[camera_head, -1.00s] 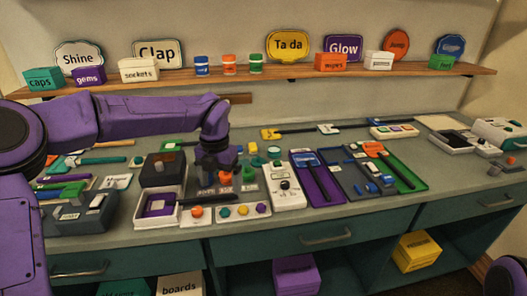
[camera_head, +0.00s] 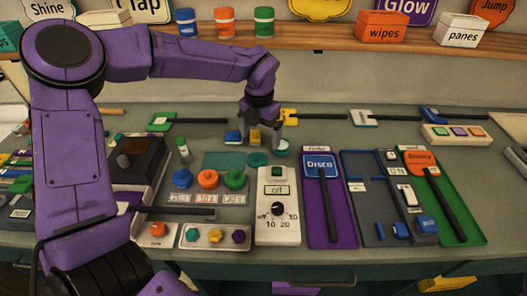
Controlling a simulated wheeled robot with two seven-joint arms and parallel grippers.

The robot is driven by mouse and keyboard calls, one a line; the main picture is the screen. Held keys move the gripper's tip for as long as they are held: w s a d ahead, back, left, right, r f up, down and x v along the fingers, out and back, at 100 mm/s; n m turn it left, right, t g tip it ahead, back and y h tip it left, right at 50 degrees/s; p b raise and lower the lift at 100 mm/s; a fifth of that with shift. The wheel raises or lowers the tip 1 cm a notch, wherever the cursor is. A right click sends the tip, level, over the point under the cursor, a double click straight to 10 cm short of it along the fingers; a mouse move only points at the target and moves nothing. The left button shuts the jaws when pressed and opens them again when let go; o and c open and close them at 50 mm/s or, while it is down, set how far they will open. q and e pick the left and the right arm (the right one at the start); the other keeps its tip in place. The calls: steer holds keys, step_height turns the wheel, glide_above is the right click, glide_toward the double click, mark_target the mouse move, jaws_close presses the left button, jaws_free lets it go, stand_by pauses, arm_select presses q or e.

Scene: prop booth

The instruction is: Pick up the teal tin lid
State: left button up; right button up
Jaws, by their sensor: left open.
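A flat teal disc (camera_head: 258,159), which looks like the tin lid, lies on the bench just behind the white dial box. A round teal tin (camera_head: 281,148) with a paler top stands close to its right. My left gripper (camera_head: 261,132) points down above and slightly behind the disc, with its fingers apart. I see nothing held between them. A yellow block (camera_head: 254,138) shows by the left finger; I cannot tell whether they touch. My right gripper is out of view.
A teal square mat (camera_head: 222,160) and a blue block (camera_head: 233,138) lie left of the disc. The white dial box (camera_head: 278,228) stands in front, and a purple tray (camera_head: 316,225) to its right. The shelf (camera_head: 330,38) runs behind.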

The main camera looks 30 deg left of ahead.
mark_target(257, 154)
arm_select(q)
steer(key=shift+s+f, duration=0.7)
steer(key=shift+s, duration=0.15)
steer(key=f, duration=0.2)
steer(key=w+f+p, duration=0.1)
steer(key=f, duration=0.3)
steer(key=shift+w+a+p, duration=0.2)
steer(key=shift+a+p, duration=0.1)
steer(key=shift+p, duration=0.1)
steer(key=shift+s+r, duration=0.2)
steer(key=shift+s, duration=0.15)
steer(key=shift+w, duration=0.1)
steer(key=c, duration=1.1)
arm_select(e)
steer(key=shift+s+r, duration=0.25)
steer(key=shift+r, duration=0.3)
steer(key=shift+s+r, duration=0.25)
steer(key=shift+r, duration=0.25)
